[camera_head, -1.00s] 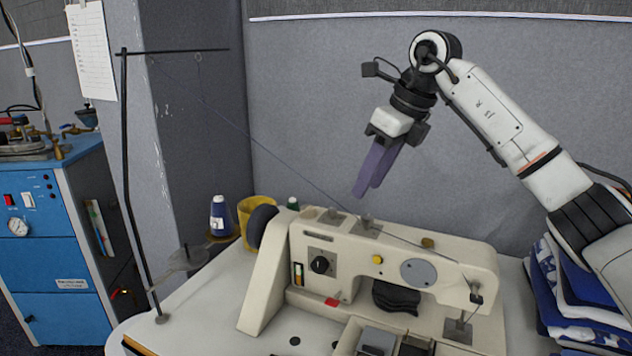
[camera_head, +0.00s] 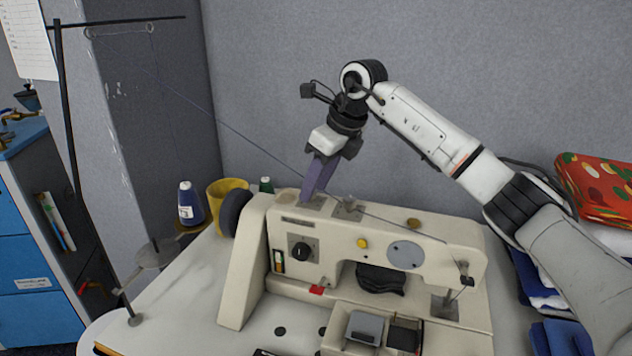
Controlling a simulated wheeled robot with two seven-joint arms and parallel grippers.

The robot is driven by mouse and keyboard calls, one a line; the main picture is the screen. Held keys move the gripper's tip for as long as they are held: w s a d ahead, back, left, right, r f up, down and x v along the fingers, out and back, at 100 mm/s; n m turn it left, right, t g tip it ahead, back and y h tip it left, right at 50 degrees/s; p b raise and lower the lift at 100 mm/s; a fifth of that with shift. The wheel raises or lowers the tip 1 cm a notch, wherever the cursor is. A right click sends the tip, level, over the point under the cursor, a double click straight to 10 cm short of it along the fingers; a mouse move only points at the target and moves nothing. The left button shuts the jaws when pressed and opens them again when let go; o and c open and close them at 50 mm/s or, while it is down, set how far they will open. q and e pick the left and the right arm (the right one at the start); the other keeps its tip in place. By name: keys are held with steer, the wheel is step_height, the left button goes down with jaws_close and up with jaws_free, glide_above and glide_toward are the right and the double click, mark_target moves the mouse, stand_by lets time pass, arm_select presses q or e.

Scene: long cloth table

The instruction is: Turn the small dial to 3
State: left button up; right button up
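The cream sewing machine (camera_head: 340,228) stands on the white table. The small black dial (camera_head: 301,251) sits on a square plate on the left of the machine's front face; its numbers are too small to read. My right gripper (camera_head: 313,196), with purple fingers pointing down, is above and behind the dial, over the machine's top left. It does not touch the dial. The fingers overlap in this view, so their gap is unclear. I see nothing held. My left gripper is out of view.
A thread line (camera_head: 240,132) runs from the black stand (camera_head: 75,140) past my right gripper to the machine. A yellow cup (camera_head: 222,190), a blue spool (camera_head: 190,203) and the black handwheel (camera_head: 236,212) are at left. Folded cloth (camera_head: 595,190) lies at right. The space before the dial is clear.

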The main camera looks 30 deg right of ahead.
steer(key=shift+f, duration=0.1)
jaws_close()
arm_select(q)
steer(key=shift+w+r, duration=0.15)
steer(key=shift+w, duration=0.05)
arm_select(e)
steer(key=shift+m, duration=0.3)
steer(key=m, duration=0.1)
steer(key=m+h, duration=0.1)
steer(key=m, duration=0.1)
steer(key=m+h, duration=0.1)
steer(key=m, duration=0.1)
steer(key=shift+a+t, duration=0.3)
steer(key=shift+a, duration=0.1)
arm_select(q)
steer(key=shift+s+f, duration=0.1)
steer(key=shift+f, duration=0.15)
arm_select(e)
steer(key=m, duration=0.2)
steer(key=m+h, duration=0.1)
steer(key=m, duration=0.1)
steer(key=m+h, duration=0.1)
steer(key=m, duration=0.1)
steer(key=shift+w+a, duration=0.15)
steer(key=shift+a, duration=0.1)
steer(key=shift+g+h, duration=0.3)
steer(key=shift+g, duration=0.1)
jaws_free()
